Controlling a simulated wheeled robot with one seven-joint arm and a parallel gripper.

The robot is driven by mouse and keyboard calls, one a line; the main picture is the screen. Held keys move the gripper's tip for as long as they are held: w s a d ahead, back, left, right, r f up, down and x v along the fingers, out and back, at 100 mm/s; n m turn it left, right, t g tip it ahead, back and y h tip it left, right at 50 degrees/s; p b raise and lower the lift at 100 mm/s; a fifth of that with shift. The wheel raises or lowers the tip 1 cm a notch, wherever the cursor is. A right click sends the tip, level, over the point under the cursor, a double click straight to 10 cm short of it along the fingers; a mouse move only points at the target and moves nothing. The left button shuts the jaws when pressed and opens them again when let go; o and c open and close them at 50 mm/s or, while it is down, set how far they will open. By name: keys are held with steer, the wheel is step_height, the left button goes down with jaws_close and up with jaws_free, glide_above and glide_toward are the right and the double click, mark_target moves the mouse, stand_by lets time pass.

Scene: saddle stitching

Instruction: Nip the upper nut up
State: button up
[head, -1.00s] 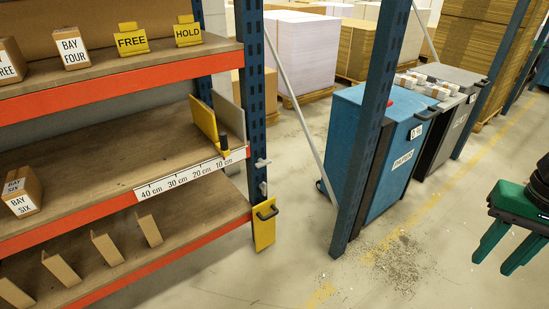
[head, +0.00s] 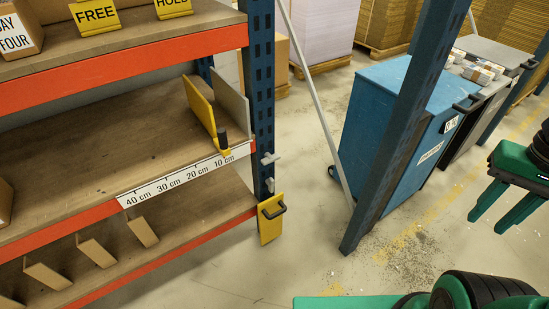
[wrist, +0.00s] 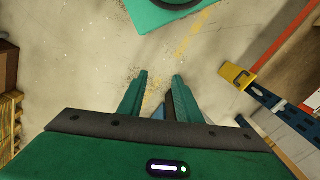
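The upper nut (head: 268,159) is a small pale grey winged piece on the blue rack post (head: 262,110), level with the middle shelf's edge. A similar lower nut (head: 269,184) sits just below it. My green gripper (head: 488,222) hangs at the right of the head view, well away from both nuts. Its two fingers are apart with nothing between them, and the wrist view shows the same empty gap (wrist: 160,85).
A yellow plate with a black handle (head: 271,218) hangs on the post below the nuts. A yellow stop (head: 201,108) stands on the middle shelf above the centimetre scale (head: 180,176). Another blue post (head: 398,120) and a blue cabinet (head: 380,98) stand right. Open floor lies between.

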steer(key=shift+o, duration=0.9)
steer(key=shift+w, duration=0.1)
steer(key=o, duration=0.5)
steer(key=shift+s+r, duration=0.15)
steer(key=shift+s, duration=0.2)
steer(key=o, duration=0.5)
steer(key=shift+w+a+n, duration=0.1)
steer(key=shift+w+n, duration=0.2)
steer(key=shift+n, duration=0.1)
steer(key=shift+o, duration=0.5)
steer(key=w+a+f+n, duration=0.1)
steer(key=w+f+n, duration=0.1)
steer(key=w, duration=0.4)
steer(key=w+a+f+n+t, duration=0.1)
steer(key=w+f+n, duration=0.2)
steer(key=w, duration=0.3)
steer(key=shift+a+f+n+t, duration=0.3)
steer(key=shift+a+f, duration=0.1)
steer(key=n+t+y, duration=0.7)
steer(key=t+y, duration=0.1)
steer(key=t, duration=0.2)
glide_toward(271, 158)
steer(key=shift+h, duration=0.3)
steer(key=x, duration=0.8)
steer(key=shift+w+a, duration=0.15)
steer(key=shift+a, duration=0.05)
